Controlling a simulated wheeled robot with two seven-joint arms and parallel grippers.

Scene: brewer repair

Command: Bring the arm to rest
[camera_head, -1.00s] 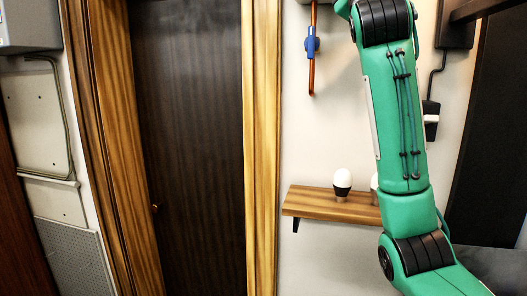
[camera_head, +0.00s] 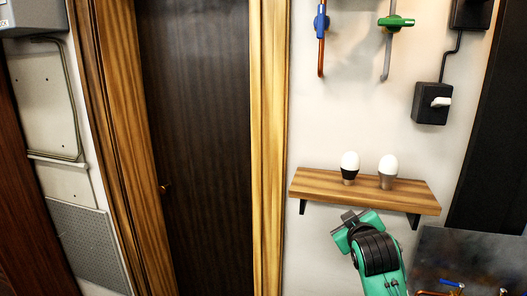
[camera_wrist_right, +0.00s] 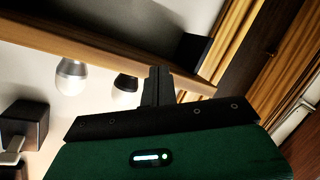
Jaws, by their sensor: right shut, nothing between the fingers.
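My right arm (camera_head: 380,262) is green with black joint bands and rises from the bottom edge in the head view. Its right gripper (camera_head: 347,218) sits below the wooden shelf, in front of the wall. In the right wrist view the black fingers (camera_wrist_right: 157,84) are together and hold nothing. My left gripper is in neither view.
A wooden shelf (camera_head: 365,191) on the wall bears two white bulbs (camera_head: 349,162) (camera_head: 388,166). Above are a blue-handled valve (camera_head: 321,20), a green-handled valve (camera_head: 396,22) and a black switch box (camera_head: 432,103). A dark door (camera_head: 205,150) stands left. A metal surface (camera_head: 470,262) is at lower right.

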